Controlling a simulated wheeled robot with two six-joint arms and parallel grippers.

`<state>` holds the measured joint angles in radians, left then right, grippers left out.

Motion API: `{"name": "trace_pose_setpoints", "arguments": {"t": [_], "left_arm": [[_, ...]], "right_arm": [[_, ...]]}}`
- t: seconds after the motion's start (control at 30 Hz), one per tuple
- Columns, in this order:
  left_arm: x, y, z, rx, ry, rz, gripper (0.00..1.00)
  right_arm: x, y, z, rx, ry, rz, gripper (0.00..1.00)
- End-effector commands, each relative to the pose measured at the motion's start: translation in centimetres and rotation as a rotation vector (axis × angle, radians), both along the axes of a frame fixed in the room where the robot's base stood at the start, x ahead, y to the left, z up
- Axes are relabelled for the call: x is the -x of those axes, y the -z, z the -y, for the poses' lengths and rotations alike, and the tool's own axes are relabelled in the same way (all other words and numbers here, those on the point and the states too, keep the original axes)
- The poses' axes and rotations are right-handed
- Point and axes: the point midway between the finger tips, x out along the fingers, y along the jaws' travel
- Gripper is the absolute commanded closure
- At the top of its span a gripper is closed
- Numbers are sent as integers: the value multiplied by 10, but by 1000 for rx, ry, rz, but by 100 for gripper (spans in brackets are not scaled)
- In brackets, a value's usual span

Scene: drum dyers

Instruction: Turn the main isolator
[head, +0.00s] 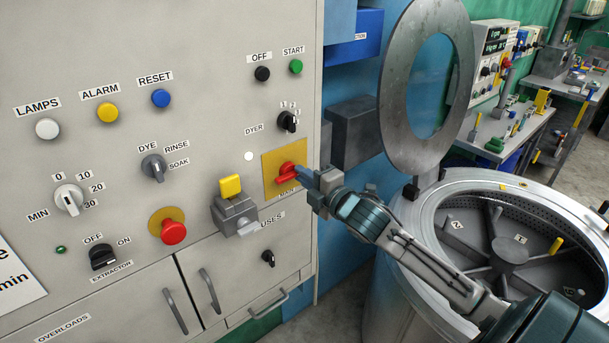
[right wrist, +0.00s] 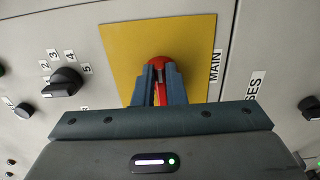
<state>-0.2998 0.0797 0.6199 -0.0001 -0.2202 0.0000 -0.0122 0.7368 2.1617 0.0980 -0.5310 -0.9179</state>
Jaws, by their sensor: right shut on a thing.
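The main isolator is a red rotary handle (head: 286,170) on a yellow plate (head: 270,180) at the right side of the grey control panel, with a MAIN label partly hidden below it. My right gripper (head: 303,174) reaches it from the right. In the right wrist view the two blue-grey fingers (right wrist: 160,88) are shut on the red handle (right wrist: 158,62), one on each side, and the yellow plate (right wrist: 190,45) lies behind. Part of the handle is hidden by the fingers. My left gripper is not in view.
A grey box with a yellow top (head: 231,186) sticks out left of the isolator. The DYER selector (head: 288,121) sits above it and a red emergency button (head: 174,232) lies lower left. An open drum (head: 500,240) with a raised round lid (head: 388,100) stands right of the panel.

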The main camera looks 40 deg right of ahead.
Motion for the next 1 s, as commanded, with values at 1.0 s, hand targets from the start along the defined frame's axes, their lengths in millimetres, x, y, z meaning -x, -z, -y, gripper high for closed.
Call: {"name": "trace_pose_setpoints", "arguments": {"t": [1.0], "left_arm": [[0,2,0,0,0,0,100]], "right_arm": [[4,1,1,-13,1,-3,67]]}}
